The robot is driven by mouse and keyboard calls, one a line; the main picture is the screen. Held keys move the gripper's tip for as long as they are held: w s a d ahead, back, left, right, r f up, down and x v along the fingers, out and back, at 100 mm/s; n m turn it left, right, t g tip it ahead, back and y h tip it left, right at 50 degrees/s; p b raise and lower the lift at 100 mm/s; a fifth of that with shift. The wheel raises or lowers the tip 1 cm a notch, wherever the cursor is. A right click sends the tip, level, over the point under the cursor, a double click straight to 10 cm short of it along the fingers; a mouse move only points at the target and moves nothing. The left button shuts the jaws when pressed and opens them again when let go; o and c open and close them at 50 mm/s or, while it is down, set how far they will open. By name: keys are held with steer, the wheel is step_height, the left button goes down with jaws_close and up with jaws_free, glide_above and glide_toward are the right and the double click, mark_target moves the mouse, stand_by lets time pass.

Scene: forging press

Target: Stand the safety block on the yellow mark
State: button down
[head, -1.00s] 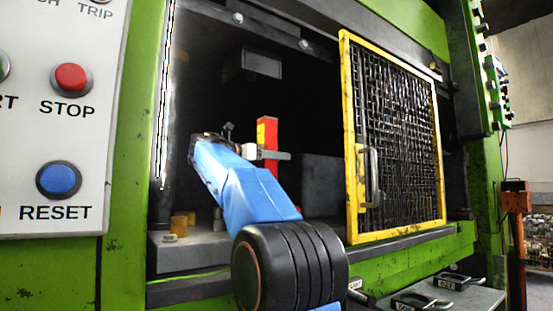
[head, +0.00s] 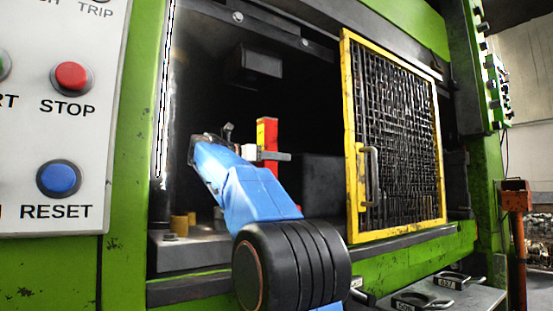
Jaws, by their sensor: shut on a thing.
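The safety block (head: 268,134) is a tall red block with a yellow patch near its top. It is upright inside the dark press opening. My gripper (head: 272,155) is shut on the block at about its middle, reaching in from the left of it. My blue arm hides part of the press bed below, and I cannot tell whether the block's foot touches the bed. The yellow mark is not visible from here.
The yellow-framed mesh guard (head: 397,140) stands to the right of the opening. A green frame post and the button panel (head: 60,120) are at the left. A dark block (head: 322,185) sits inside, right of the safety block.

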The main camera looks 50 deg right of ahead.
mark_target(276, 130)
steer(key=c, duration=1)
jaws_free()
steer(key=shift+f, duration=0.1)
steer(key=shift+r, duration=5)
